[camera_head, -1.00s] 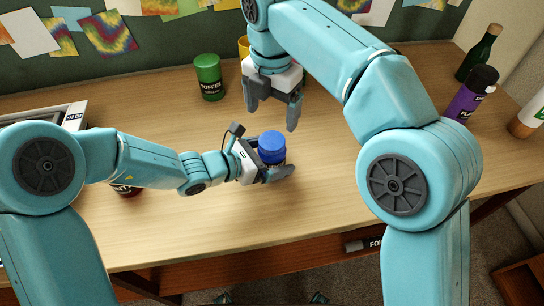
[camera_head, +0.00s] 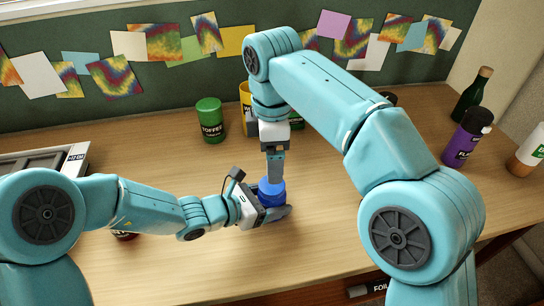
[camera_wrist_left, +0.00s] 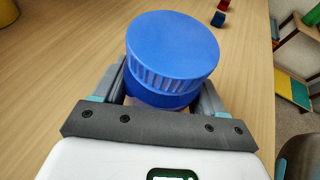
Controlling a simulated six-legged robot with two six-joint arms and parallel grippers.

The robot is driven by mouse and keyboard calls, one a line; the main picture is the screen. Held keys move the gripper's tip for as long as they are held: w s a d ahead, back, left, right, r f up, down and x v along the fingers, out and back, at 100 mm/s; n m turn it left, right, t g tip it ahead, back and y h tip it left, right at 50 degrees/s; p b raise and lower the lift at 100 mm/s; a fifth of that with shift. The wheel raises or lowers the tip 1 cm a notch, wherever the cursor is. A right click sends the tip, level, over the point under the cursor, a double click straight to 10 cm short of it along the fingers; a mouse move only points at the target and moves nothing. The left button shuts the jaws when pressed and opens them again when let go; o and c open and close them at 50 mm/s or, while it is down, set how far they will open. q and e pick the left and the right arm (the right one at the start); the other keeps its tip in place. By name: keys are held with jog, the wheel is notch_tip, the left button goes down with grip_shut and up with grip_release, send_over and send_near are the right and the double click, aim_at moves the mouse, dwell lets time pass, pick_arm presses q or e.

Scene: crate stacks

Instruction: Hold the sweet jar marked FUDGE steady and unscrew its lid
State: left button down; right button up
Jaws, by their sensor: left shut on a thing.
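The sweet jar with a blue screw lid (camera_head: 271,188) stands upright on the table; its body is mostly hidden and I cannot read its label. My left gripper (camera_head: 277,212) is shut around the jar, below the lid. In the left wrist view the ribbed lid (camera_wrist_left: 172,55) rises between the left gripper's fingers (camera_wrist_left: 163,92). My right gripper (camera_head: 275,172) points down just above or behind the lid. Its fingers show edge-on, so their gap is hidden. It does not show in the left wrist view, where the lid top is bare.
A green TOFFEE jar (camera_head: 210,120) and a yellow container (camera_head: 246,108) stand behind. A purple bottle (camera_head: 467,137), a dark green bottle (camera_head: 472,95) and a white bottle (camera_head: 530,150) stand at the right. A tray (camera_head: 50,160) lies at the left. Table space right of the jar is clear.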

aim_at(272, 199)
jog(key=m, duration=0.5)
jog(key=shift+m, duration=0.3)
jog(key=m, duration=0.2)
jog(key=shift+m, duration=0.4)
jog(key=m, duration=1.5)
jog(key=shift+m, duration=0.3)
jog(key=m, duration=0.6)
jog(key=shift+f, duration=0.15)
notch_tip(272, 199, down, 8)
jog(key=shift+r, duration=0.1)
